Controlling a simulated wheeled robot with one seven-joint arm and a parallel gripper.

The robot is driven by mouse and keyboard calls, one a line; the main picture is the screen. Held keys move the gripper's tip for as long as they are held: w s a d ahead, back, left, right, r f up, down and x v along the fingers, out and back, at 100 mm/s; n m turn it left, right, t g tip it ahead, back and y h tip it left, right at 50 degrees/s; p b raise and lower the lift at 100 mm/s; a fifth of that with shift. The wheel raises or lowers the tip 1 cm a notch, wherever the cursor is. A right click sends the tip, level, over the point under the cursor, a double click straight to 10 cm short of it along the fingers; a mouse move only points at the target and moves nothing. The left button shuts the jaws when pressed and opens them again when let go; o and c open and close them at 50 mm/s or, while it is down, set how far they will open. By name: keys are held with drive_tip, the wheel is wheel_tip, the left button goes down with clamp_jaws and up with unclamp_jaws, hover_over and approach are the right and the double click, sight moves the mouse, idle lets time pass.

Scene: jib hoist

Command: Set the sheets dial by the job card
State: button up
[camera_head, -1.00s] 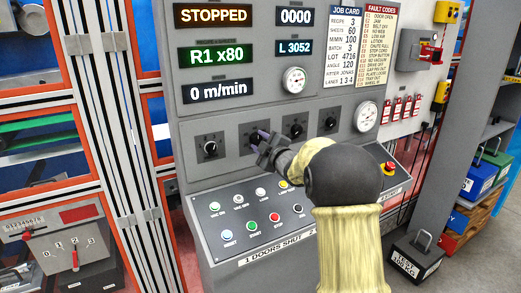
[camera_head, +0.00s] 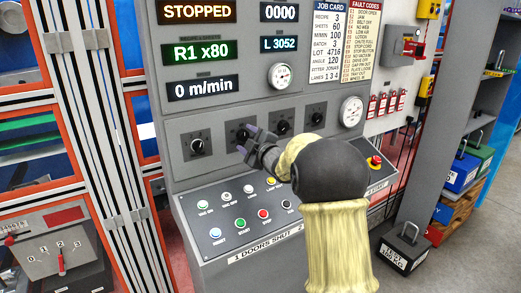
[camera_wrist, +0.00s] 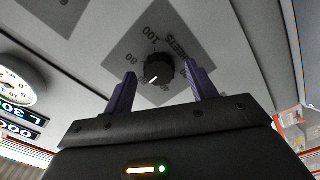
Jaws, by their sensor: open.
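The sheets dial is a black knob (camera_wrist: 158,66) with a white pointer line on a grey square plate marked SHEETS, 80 and 100. In the wrist view its pointer is toward the lower left; the number there is hard to read. In the head view its plate (camera_head: 236,132) is second from left in the dial row, partly hidden by my gripper (camera_head: 248,141). My gripper's purple fingers (camera_wrist: 159,82) are open, one on each side of the knob in the wrist view; I cannot tell whether they touch it. The job card (camera_head: 329,40) reads SHEETS 60.
A green display (camera_head: 201,52) reads R1 x80; another (camera_head: 198,12) reads STOPPED. Other dials (camera_head: 197,146) flank the sheets dial. Below, a sloping panel holds several push buttons (camera_head: 240,223). A red stop button (camera_head: 375,161) is at its right end.

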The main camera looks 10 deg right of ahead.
drive_tip(key=b+v, duration=0.3)
drive_tip(key=v, duration=1.4)
drive_tip(key=s+a+f+m+g+h+p, duration=0.1)
drive_tip(key=s+f+m+g+p, duration=0.3)
drive_tip(key=s, duration=0.4)
drive_tip(key=s+a+f+m+g+h+p, duration=0.2)
drive_tip(key=s+f+m+g+p, duration=0.2)
drive_tip(key=s, duration=0.4)
drive_tip(key=s+a+f+m+g+h+p, duration=0.2)
drive_tip(key=s+f+m+g+p, duration=0.1)
drive_tip(key=s+m+g, duration=0.3)
drive_tip(key=shift+s+f+m+g+h+p, duration=0.3)
drive_tip(key=shift+s+f+m+p, duration=0.1)
drive_tip(key=shift+s+f+m, duration=0.5)
drive_tip(key=shift+a, duration=0.1)
